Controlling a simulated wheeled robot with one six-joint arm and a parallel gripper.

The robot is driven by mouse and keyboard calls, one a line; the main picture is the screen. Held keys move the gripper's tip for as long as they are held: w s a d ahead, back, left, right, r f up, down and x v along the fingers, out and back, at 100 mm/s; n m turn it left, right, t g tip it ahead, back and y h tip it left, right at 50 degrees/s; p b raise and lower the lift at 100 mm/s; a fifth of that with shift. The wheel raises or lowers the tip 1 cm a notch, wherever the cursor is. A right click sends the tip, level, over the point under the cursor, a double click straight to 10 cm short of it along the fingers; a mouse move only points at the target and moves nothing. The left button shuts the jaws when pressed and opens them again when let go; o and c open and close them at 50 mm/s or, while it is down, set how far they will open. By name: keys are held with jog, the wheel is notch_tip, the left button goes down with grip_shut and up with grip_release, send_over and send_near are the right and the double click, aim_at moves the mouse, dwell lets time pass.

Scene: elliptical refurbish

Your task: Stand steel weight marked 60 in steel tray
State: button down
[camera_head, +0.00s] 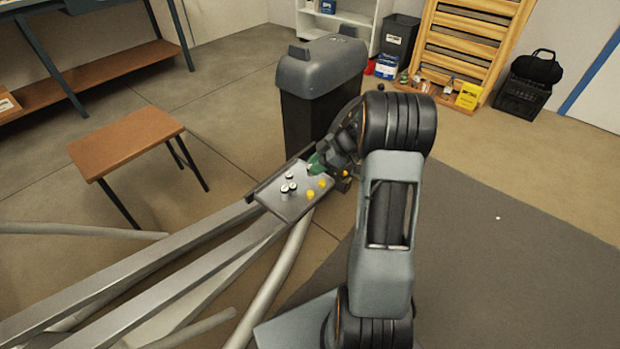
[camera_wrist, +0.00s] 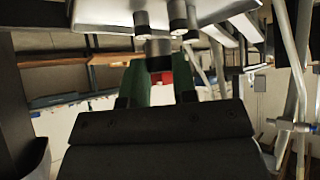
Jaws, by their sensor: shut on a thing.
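In the head view my gripper (camera_head: 317,161), with green fingertips, is at the far end of a grey steel tray (camera_head: 277,206). Several small weights with pale tops (camera_head: 290,177) stand on the tray; their markings are too small to read. In the wrist view the green fingers of my gripper (camera_wrist: 162,82) are shut on a short steel cylinder (camera_wrist: 158,53), which appears to be a weight. Its number cannot be read. Other cylinders (camera_wrist: 142,21) stand close to it on the tray's pale surface (camera_wrist: 105,12). I cannot tell whether the held weight touches the tray.
Yellow pieces (camera_head: 310,195) sit on the tray's right side. A dark bin with a grey lid (camera_head: 321,65) stands just behind the tray. A brown-topped stool (camera_head: 125,140) is to the left. Grey metal beams (camera_head: 150,270) run along the lower left. The floor at right is open.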

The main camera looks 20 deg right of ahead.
jog(key=shift+w+a+f+b, duration=0.15)
jog(key=shift+w+a+f, duration=0.05)
jog(key=shift+w+f, duration=0.4)
jog(key=shift+w+a+f+b, duration=0.2)
jog(key=shift+w+f, duration=0.15)
jog(key=shift+f, duration=0.3)
jog(key=f, duration=0.2)
jog(key=f+b, duration=0.1)
jog(key=shift+w+a+f, duration=0.1)
jog(key=shift+w+f, duration=0.15)
jog(key=shift+f, duration=0.05)
jog(key=c, duration=0.9)
grip_release()
jog(key=p+v, duration=0.3)
jog(key=v, duration=0.9)
jog(key=s+a+r+m+g+h, duration=0.2)
jog(key=s+a+r+m+h, duration=0.35)
jog(key=a, duration=0.75)
jog(key=shift+s+a+r+m+t+h, duration=0.25)
jog(key=shift+s+a+r+m+h, duration=0.25)
jog(key=shift+s+a+m, duration=1.25)
jog(key=shift+s+a+r+m+t+h, duration=0.15)
jog(key=shift+s+r+m+t+h, duration=0.55)
jog(key=shift+s, duration=2.1)
jog(key=shift+s+a+r+m+g+h, duration=0.2)
jog(key=shift+s+a+m, duration=0.75)
jog(key=shift+s+m, duration=1.05)
